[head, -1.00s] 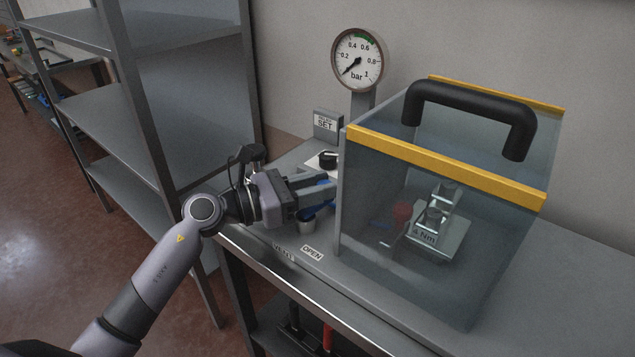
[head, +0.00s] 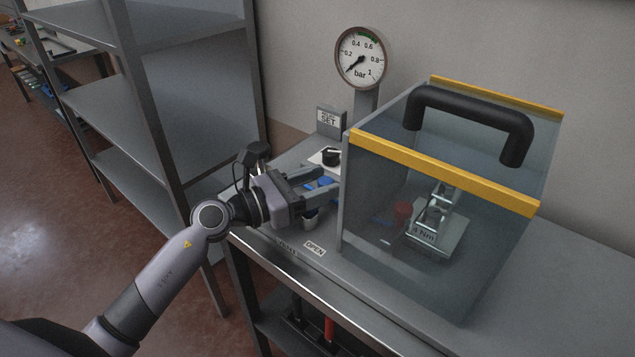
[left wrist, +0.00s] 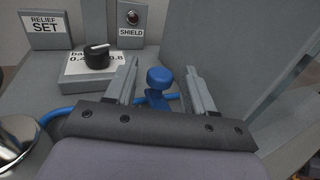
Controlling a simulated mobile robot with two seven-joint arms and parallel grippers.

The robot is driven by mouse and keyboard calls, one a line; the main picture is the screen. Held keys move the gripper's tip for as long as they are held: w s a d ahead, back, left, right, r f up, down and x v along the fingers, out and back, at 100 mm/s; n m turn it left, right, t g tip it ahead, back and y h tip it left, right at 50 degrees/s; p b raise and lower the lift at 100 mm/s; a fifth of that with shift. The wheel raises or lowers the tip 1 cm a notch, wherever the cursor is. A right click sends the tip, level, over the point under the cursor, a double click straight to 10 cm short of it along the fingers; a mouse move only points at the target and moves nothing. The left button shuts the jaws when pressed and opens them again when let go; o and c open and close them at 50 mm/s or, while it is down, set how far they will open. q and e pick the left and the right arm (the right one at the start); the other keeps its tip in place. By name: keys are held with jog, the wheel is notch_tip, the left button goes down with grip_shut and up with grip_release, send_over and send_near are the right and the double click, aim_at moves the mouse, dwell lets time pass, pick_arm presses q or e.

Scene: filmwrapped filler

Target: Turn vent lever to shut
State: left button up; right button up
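The vent lever shows as a blue handle with a rounded knob in the left wrist view (left wrist: 159,78), and partly between the fingers in the head view (head: 323,182). My left gripper (head: 326,180) is open at the bench, just left of the clear shield box. In the left wrist view its fingers (left wrist: 160,72) stand on either side of the blue knob, with a visible gap on both sides. The lever's lower part is partly hidden by the gripper. An OPEN label (head: 315,248) lies on the bench front. My right gripper is not in view.
The clear shield box (head: 440,167) with yellow edges and a black handle stands close right of the gripper. A pressure gauge (head: 362,58), a RELIEF SET plate (left wrist: 45,30) and a black knob (left wrist: 97,57) are behind. A grey shelf (head: 130,95) stands left.

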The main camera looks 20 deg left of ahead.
pick_arm(q)
jog(key=b+v, duration=0.1)
jog(key=v, duration=0.5)
jog(key=shift+f, duration=0.1)
jog(key=shift+s+a+b, duration=0.3)
jog(key=shift+s+a, duration=0.05)
jog(key=shift+s, duration=0.1)
